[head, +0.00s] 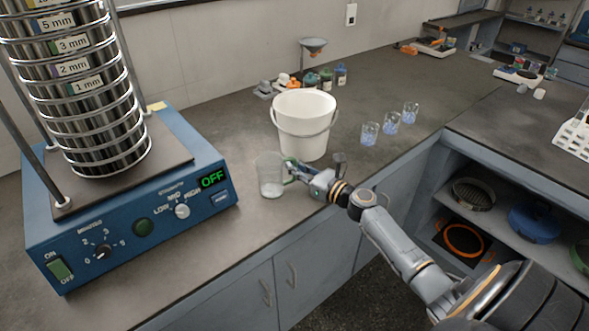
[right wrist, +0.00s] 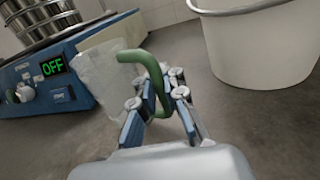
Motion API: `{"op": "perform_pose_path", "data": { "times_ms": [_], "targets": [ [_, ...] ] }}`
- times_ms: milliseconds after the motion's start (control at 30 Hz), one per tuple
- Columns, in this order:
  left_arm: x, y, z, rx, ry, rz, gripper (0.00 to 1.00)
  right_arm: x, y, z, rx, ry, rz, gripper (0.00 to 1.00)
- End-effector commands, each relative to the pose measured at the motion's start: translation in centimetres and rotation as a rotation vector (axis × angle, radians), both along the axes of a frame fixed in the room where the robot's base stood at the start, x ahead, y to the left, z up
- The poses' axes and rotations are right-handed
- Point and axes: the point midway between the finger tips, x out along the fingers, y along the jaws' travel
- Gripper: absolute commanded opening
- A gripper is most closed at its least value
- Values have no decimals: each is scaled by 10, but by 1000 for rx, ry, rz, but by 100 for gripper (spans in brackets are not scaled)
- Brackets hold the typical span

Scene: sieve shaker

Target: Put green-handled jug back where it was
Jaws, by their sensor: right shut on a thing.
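The clear jug (head: 268,177) with a green handle is near the counter's front edge, between the blue shaker base and the white bucket. In the right wrist view, the jug (right wrist: 107,72) is tilted in the picture, with its green handle (right wrist: 150,75) between my fingers. My right gripper (head: 296,171) reaches in from the right and is shut on the handle; it also shows in the right wrist view (right wrist: 160,95). I cannot tell whether the jug's base touches the counter. My left gripper is not in view.
The sieve shaker (head: 140,200) stands at left, its display reading OFF. A white bucket (head: 304,125) stands just behind the jug. Several small glasses of blue liquid (head: 391,122) stand right of the bucket. Small bottles (head: 325,78) are at the back wall. Open shelves (head: 500,215) are at right.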

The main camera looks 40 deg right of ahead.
Motion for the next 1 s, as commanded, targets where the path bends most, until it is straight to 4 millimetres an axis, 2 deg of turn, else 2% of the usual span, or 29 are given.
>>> {"op": "perform_pose_path", "data": {
  "times_ms": [200,233,333,633,733,867,1000],
  "targets": [
    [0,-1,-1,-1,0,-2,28,0,0,-1,0,1,0,0],
    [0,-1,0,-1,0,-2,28,0,0,-1,-1,1,0,14],
    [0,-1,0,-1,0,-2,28,0,0,-1,-1,2,-1,34],
    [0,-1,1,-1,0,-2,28,0,0,1,-1,1,0,34],
    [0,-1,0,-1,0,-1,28,-7,-2,-1,-1,2,-1,34],
    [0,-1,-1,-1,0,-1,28,-27,-6,-2,-2,4,-1,34],
    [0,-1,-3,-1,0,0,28,-57,-14,-3,-1,4,-1,34]
  ]
}}
